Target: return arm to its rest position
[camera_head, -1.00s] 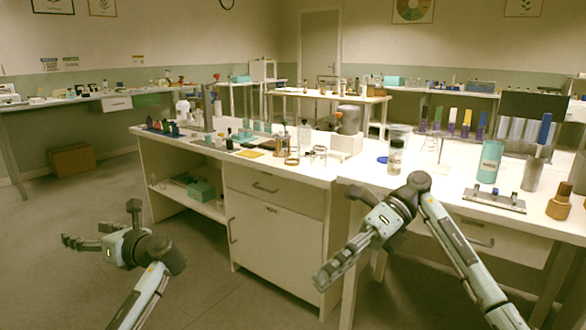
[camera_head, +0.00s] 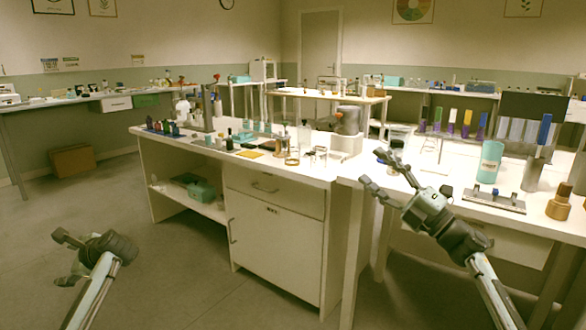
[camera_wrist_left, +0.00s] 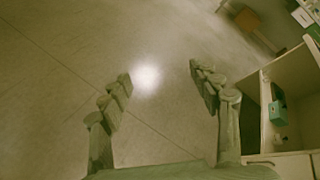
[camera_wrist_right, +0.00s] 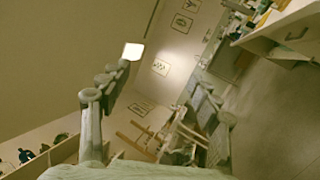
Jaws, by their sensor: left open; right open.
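My left gripper (camera_head: 58,258) is open and empty in the head view, at the lower left over bare floor, well apart from the bench. The left wrist view shows its fingers (camera_wrist_left: 160,76) spread with only floor between them. My right gripper (camera_head: 370,168) is open and empty, raised at the front edge of the white bench (camera_head: 345,183), in front of the clear jar area. Its fingers (camera_wrist_right: 163,80) are spread in the right wrist view, with the wall and distant furniture beyond. Whether it touches the bench cannot be told.
A grey machine (camera_head: 348,122) and several small bottles stand further left. The floor (camera_head: 185,275) at left is free.

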